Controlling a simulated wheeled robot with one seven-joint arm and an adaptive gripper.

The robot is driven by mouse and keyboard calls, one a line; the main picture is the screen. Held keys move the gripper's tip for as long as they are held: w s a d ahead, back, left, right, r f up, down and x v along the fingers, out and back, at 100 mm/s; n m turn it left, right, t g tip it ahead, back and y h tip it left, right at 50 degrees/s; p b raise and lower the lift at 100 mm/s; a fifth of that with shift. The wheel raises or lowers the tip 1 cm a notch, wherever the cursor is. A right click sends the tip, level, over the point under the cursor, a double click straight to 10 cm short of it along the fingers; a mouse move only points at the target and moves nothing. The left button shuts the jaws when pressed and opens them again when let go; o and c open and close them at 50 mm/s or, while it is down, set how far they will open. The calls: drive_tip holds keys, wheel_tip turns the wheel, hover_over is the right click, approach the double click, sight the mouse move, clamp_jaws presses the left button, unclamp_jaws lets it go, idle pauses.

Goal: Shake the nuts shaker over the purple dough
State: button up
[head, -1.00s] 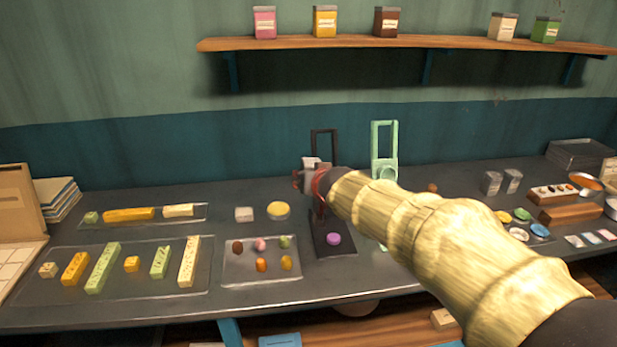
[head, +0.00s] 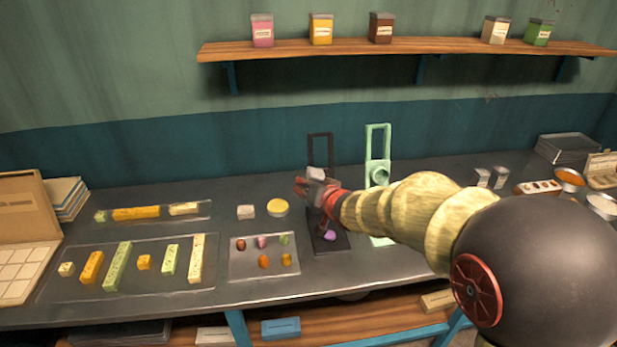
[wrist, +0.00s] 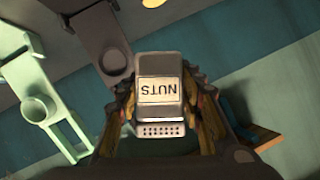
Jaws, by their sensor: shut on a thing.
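My gripper (head: 312,184) is shut on the nuts shaker, which shows in the wrist view (wrist: 160,98) as a grey box with a white label reading NUTS upside down and a holed end toward the bottom of the picture. In the head view the shaker (head: 317,174) is a small pale block at the gripper.
A light green stand (head: 377,140) is right of the dark one. A tray of small colored lumps (head: 263,274) lies to the left. Grey shakers (head: 481,177) stand at the right. Colored containers (head: 321,29) stand on the wall shelf (head: 400,47).

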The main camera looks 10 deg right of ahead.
drive_tip(key=p, duration=0.1)
drive_tip(key=m+y+p, duration=0.1)
drive_tip(key=p, duration=0.1)
drive_tip(key=shift+s+d+f, duration=0.1)
drive_tip(key=shift+d, duration=0.2)
drive_tip(key=shift+d+f+m+y+p, duration=0.2)
drive_tip(key=shift+f+m+y+p, duration=0.1)
drive_tip(key=shift+m+y+p, duration=0.15)
drive_tip(key=shift+d+f+m+t+y+b, duration=0.3)
drive_tip(key=shift+d+f+m+t+y, duration=0.1)
drive_tip(key=shift+f+m+y, duration=0.4)
wheel_tip(320, 180, down, 8)
drive_tip(key=m+t+y+b, duration=0.3)
drive_tip(key=m+t+b, duration=0.2)
drive_tip(key=m+b, duration=0.3)
drive_tip(key=m, duration=0.3)
drive_tip(key=shift+f, duration=0.15)
drive_tip(key=shift+d+m, duration=0.1)
drive_tip(key=shift+m, duration=0.15)
